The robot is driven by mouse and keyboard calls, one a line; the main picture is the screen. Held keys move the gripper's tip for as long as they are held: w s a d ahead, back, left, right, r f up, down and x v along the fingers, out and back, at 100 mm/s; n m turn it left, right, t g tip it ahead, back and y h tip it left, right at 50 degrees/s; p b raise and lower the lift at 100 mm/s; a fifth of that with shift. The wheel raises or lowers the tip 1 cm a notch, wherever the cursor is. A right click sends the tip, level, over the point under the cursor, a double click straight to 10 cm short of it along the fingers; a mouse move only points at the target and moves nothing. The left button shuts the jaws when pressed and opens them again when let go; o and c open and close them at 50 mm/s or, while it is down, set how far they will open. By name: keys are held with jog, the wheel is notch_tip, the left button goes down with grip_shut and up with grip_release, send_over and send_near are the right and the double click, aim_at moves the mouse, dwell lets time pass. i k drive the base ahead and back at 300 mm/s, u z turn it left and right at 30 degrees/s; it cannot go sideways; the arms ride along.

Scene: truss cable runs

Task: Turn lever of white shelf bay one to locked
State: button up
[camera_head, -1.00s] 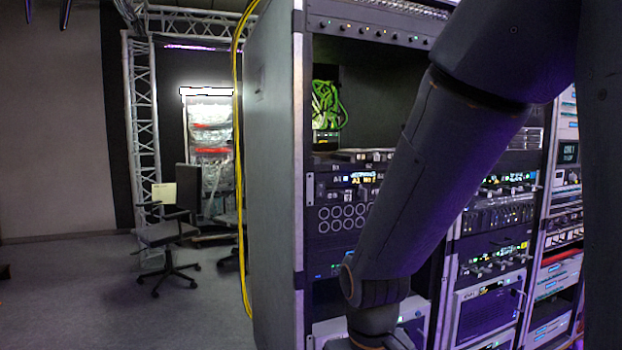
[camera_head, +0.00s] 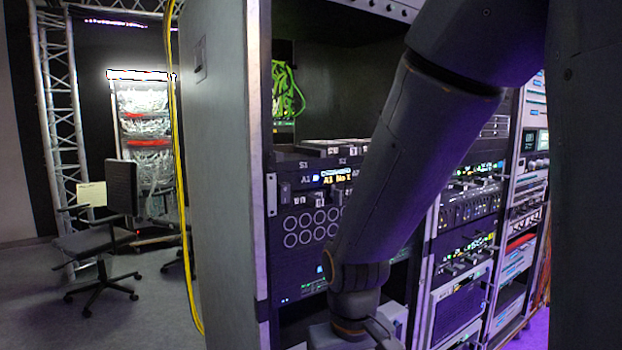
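I cannot surely pick out the white shelf or its bay-one lever. White trays (camera_head: 335,147) lie above that panel, partly behind my arm. My arm crosses the rack's front from upper right to bottom centre and hides the panel's right part. My wrist reaches the bottom edge of the picture, and my gripper's fingers are out of view below it.
The near rack's grey side wall (camera_head: 222,150) stands left of centre, with a yellow cable (camera_head: 183,210) along it. Green cables (camera_head: 286,90) hang inside. An office chair (camera_head: 95,240) stands on open floor at left, before a brightly lit rack (camera_head: 145,135). More racks stand at right.

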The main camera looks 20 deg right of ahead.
aim_at(336, 194)
jog(key=k, duration=1.3)
jog(key=z, duration=0.3)
jog(key=i, duration=0.9)
jog(key=u, duration=0.2)
